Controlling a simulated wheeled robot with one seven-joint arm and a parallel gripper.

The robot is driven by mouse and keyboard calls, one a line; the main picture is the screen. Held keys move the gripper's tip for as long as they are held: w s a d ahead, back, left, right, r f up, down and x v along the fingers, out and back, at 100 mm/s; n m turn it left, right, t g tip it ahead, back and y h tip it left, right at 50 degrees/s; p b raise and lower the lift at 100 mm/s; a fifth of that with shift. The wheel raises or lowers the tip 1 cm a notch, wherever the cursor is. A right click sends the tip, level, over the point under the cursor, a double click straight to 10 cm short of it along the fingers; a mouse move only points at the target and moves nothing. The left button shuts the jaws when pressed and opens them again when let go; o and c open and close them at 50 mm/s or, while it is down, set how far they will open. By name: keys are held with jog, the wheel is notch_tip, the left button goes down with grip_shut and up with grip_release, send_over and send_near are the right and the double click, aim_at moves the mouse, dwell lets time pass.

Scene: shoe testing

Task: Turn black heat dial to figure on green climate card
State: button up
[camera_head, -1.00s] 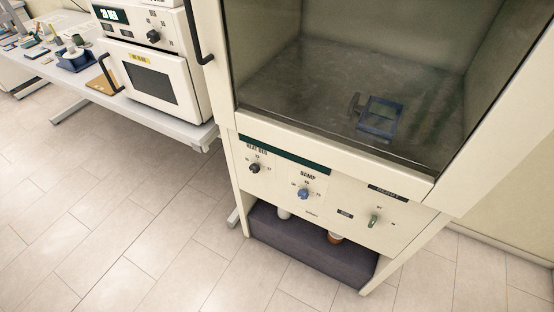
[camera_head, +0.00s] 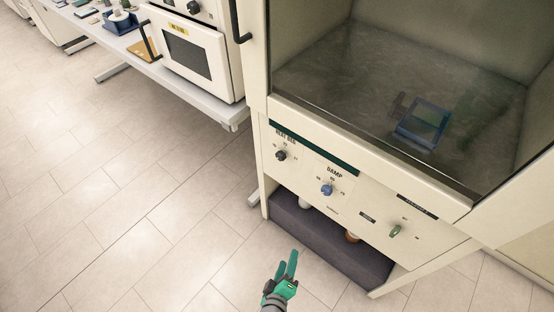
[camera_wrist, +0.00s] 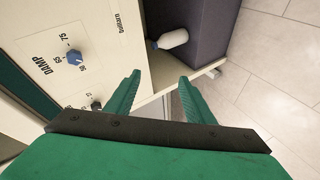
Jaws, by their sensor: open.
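The black heat dial (camera_head: 281,155) sits on the cream front panel of the cabinet, below a dark green strip, with small figures around it too small to read. In the wrist view the black dial (camera_wrist: 96,102) shows near my left finger. The blue damp dial (camera_head: 327,189) is to its right and also shows in the wrist view (camera_wrist: 76,58). My gripper (camera_head: 287,257) is open and empty, in front of and below the panel, apart from the dials. It also shows in the wrist view (camera_wrist: 160,76). I cannot make out a green climate card.
A green dial (camera_head: 395,231) is at the panel's right. Below is an open shelf with a dark grey base (camera_head: 320,236), a white bottle (camera_wrist: 172,39) and a brown container (camera_head: 352,237). An oven (camera_head: 195,52) stands on a bench (camera_head: 150,67) at left. The floor in front is clear.

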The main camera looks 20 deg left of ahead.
jog(key=w+a+n+h, duration=0.1)
jog(key=w+a+n, duration=0.2)
jog(key=w, duration=0.4)
jog(key=n+t+h, duration=0.4)
jog(key=t+h, duration=0.1)
jog(key=h, duration=0.1)
send_near(279, 158)
jog(key=x, duration=0.9)
jog(key=c, duration=1.1)
